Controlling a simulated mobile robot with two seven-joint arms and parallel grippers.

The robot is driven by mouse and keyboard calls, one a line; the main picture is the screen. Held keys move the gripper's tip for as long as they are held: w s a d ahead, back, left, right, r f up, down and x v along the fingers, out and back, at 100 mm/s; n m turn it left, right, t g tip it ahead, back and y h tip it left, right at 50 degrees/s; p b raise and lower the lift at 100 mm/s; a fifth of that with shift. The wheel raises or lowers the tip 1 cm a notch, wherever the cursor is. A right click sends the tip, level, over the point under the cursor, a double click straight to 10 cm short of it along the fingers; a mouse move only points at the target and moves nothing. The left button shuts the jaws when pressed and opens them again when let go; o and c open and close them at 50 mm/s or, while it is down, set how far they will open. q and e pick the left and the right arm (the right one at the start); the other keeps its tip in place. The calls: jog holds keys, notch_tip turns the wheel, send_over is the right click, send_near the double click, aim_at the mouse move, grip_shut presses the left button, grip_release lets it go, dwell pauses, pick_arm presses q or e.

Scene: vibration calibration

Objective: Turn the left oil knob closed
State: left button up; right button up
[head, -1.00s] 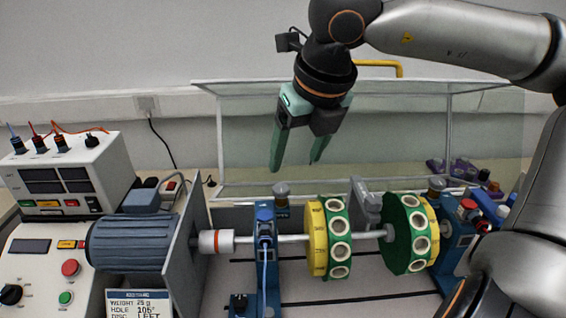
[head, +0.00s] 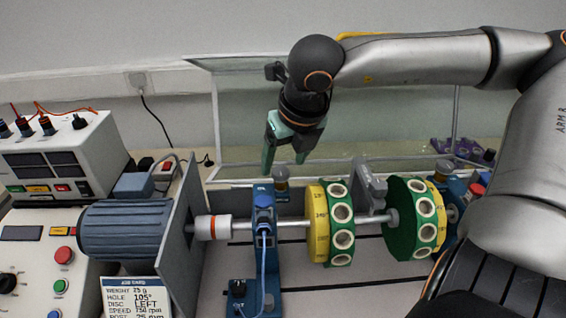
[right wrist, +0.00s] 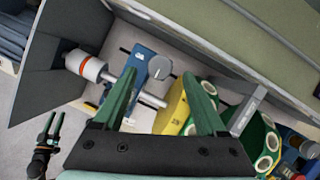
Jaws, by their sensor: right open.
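The left oil knob (head: 281,175) is a grey round cap at the back of the left blue bearing stand (head: 264,215). It shows from above in the right wrist view (right wrist: 160,67), with a line across its top. My right gripper (head: 284,165) points down above the knob, open and empty. In the right wrist view its green fingers (right wrist: 160,78) spread on either side of the knob; I see no clear contact. A small dark gripper with green tips, apparently my left one (right wrist: 49,128), shows at the lower left of that view; its jaw state is unclear.
The shaft (head: 290,223) carries two yellow-green discs (head: 341,235) right of the stand. A grey plate (head: 184,240) and motor (head: 125,235) stand left. A clear guard (head: 400,135) is behind. A card (head: 137,298) is in front.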

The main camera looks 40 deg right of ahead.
jog(key=shift+x, duration=1.05)
grip_shut()
